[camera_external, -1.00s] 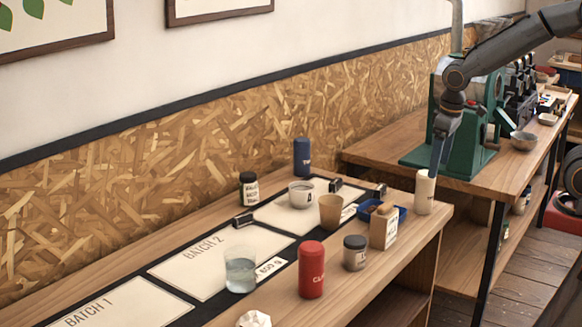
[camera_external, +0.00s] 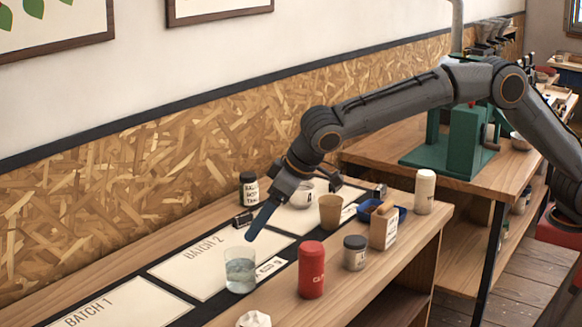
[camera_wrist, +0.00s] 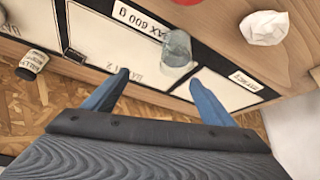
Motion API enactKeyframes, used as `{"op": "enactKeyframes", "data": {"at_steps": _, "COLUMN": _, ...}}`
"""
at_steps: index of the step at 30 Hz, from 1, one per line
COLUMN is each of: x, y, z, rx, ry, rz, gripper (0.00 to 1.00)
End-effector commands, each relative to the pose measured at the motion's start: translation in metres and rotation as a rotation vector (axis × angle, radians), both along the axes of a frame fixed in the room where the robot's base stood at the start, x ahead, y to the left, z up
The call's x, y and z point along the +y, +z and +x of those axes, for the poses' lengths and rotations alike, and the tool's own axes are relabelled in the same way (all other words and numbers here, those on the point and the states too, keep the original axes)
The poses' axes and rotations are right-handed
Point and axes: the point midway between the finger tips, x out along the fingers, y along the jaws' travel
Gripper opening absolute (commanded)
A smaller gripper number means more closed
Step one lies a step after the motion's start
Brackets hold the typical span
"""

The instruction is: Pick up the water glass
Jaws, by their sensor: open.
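The water glass (camera_external: 240,272) is a clear tumbler, partly filled, standing upright on the bench by the lower right edge of the BATCH 2 mat (camera_external: 200,262). My gripper (camera_external: 252,236) is above the glass and a little to its right, fingers pointing down towards it. In the wrist view my gripper (camera_wrist: 158,76) has two blue fingers spread apart with nothing between them. The glass (camera_wrist: 177,48) lies just beyond the fingertips there, nearer the right finger. I cannot tell the exact gap between fingers and glass.
A red canister (camera_external: 311,270) stands close right of the glass, with a grey-lidded jar (camera_external: 355,252) beyond. Crumpled paper (camera_external: 254,319) lies near the front edge. A tan cup (camera_external: 331,212) and a white mug (camera_external: 301,193) are behind. The BATCH 1 mat (camera_external: 120,310) is clear.

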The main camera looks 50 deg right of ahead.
Motion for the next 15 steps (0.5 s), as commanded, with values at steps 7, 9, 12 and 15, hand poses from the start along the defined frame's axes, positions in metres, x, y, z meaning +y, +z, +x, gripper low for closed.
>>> {"op": "enactKeyframes", "data": {"at_steps": 7, "x": 0.041, "y": -0.021, "z": -0.011, "rx": -0.018, "ry": 0.021, "rz": 0.019, "gripper": 0.78}}
{"op": "enactKeyframes", "data": {"at_steps": 9, "x": 0.040, "y": -0.032, "z": -0.011, "rx": -0.020, "ry": 0.020, "rz": 0.020, "gripper": 0.78}}
{"op": "enactKeyframes", "data": {"at_steps": 12, "x": 0.040, "y": -0.049, "z": -0.011, "rx": -0.019, "ry": 0.021, "rz": 0.021, "gripper": 0.78}}
{"op": "enactKeyframes", "data": {"at_steps": 15, "x": 0.041, "y": -0.058, "z": -0.009, "rx": -0.021, "ry": 0.020, "rz": 0.023, "gripper": 0.78}}
